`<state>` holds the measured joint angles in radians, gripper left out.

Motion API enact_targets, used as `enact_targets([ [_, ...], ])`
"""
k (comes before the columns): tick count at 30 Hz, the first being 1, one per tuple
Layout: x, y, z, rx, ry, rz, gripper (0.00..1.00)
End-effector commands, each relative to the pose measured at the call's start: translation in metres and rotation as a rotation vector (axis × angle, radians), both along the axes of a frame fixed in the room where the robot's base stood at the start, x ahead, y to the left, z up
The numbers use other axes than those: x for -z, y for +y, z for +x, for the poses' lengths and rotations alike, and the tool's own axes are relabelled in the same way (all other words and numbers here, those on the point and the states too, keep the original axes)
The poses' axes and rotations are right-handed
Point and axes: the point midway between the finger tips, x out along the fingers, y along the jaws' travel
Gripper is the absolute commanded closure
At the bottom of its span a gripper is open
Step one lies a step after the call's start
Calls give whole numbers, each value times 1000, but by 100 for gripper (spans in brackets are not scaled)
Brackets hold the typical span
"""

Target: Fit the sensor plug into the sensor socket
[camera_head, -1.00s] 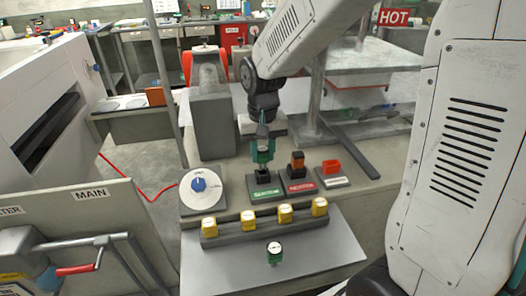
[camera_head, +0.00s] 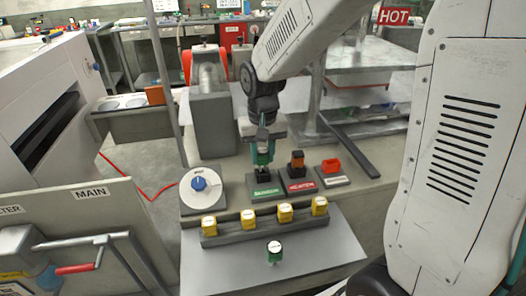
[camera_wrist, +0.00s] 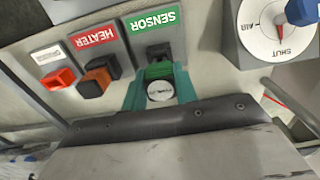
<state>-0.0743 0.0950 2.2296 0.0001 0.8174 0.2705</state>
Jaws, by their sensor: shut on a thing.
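My gripper (camera_head: 262,152) points down over the sensor socket. In the wrist view its teal fingers are shut on a green plug with a round white cap (camera_wrist: 160,91). The sensor socket (camera_wrist: 158,52) is black, on a base with a green SENSOR label (camera_wrist: 155,22); in the head view the green label (camera_head: 265,191) is in front of it. The plug overlaps the near side of the socket in the wrist view. Its lower end is hidden, so I cannot tell whether it is inside the socket.
A blue-knobbed dial (camera_head: 199,184) stands left. Several yellow blocks line a rack (camera_head: 266,230) in front. Another green plug with a white cap (camera_head: 274,252) stands on the grey tray.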

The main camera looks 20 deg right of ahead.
Motion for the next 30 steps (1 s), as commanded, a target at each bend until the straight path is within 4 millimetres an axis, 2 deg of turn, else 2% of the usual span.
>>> enact_targets([
  [29,25,0,0,0,0,0,94],
  [30,24,0,0,0,0,0,63],
])
